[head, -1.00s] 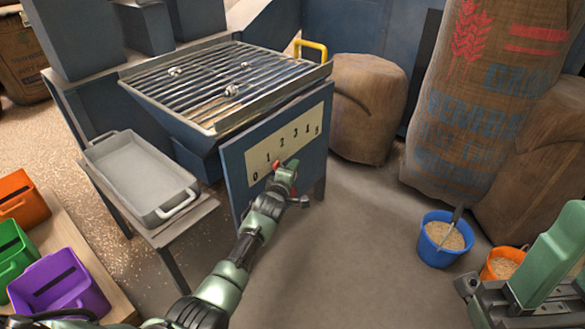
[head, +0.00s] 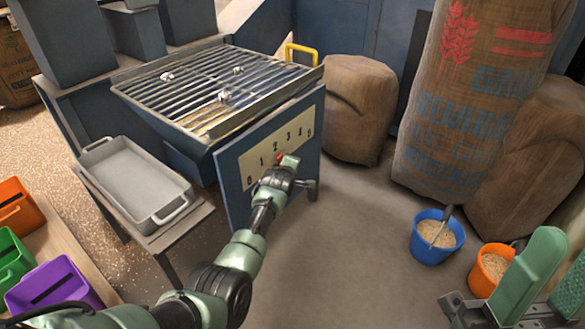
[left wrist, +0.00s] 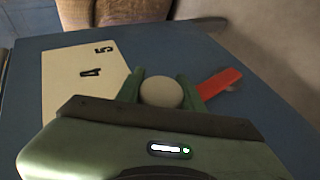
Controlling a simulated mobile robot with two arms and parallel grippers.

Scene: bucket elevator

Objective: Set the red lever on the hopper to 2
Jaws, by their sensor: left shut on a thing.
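The hopper (head: 215,125) has a grate on top and a blue front panel with a pale scale plate (head: 248,168) numbered 0 to 5. My left gripper (head: 285,165) is at the plate, just below 2 and 3. In the left wrist view, its two green fingers close on a whitish round knob (left wrist: 161,92). The red lever (left wrist: 218,83) shows there as a bar right of the knob. In the head view only a red bit (head: 280,158) shows, below 2 to 3; my gripper hides the rest. My right gripper (head: 556,283) is open and empty at the lower right.
A grey tray (head: 125,180) stands on a low stand left of the hopper. Blue (head: 437,250) and orange (head: 485,285) buckets of grain stand on the floor at right. Sacks stand behind. Coloured bins (head: 55,285) are at lower left. Floor right of the hopper is clear.

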